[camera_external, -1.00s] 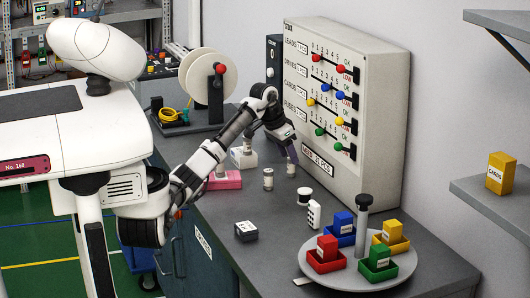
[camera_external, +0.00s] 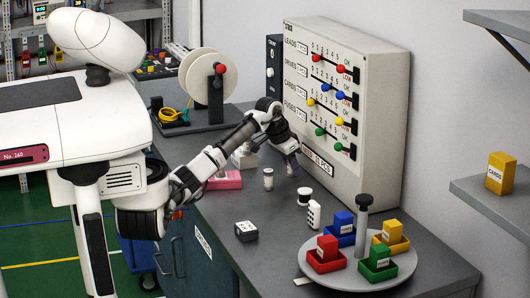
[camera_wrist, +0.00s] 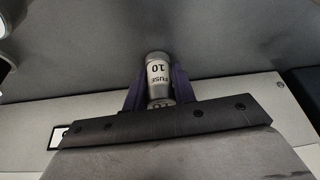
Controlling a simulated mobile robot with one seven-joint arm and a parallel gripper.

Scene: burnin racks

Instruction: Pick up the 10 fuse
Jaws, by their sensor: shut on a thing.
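Whether the fuse touches the bench is hard to tell. Another small pale cylinder (camera_external: 268,179) stands on the bench to the left of my gripper; its marking is too small to read.
The tall panel (camera_external: 380,130) with coloured knobs stands close behind my gripper. The front middle is clear.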

